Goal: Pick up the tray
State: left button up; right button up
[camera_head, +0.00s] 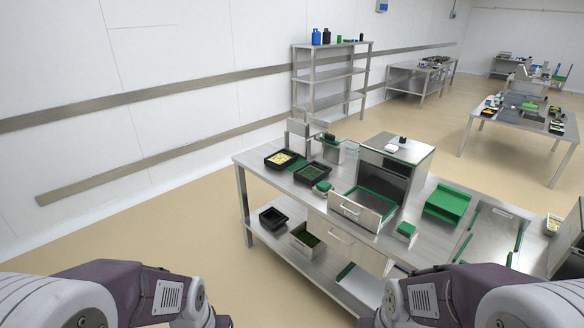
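On the steel table, a black tray with pale yellow contents (285,160) lies at the far left end. Beside it, a black tray with green contents (312,173) lies a little nearer the sealer. Black empty-looking trays (272,218) sit on the table's lower shelf. The tray sealer (384,176) is a steel box with an open drawer-like front (358,209) at the table's middle. My two arms show at the bottom left and bottom right, well apart from the trays. Neither gripper's fingertips are visible.
The steel table (246,167) has a green-topped block (404,230) and a green tray-like piece (447,202) to the right of the sealer. A bin with green contents (306,238) stands on the lower shelf. A shelf rack (333,73) stands behind. Floor left of the table is clear.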

aim_at(311, 174)
jog(key=i+j, duration=0.25)
jog(key=i, duration=0.25)
jog(key=i+j, duration=0.2)
jog(key=i, duration=0.35)
jog(key=i+j+z, duration=0.1)
jog(key=i+j, duration=0.15)
jog(key=i, duration=0.25)
jog(key=i+j, duration=0.25)
jog(key=i, duration=0.25)
jog(key=i+j, duration=0.3)
jog(key=i, duration=0.2)
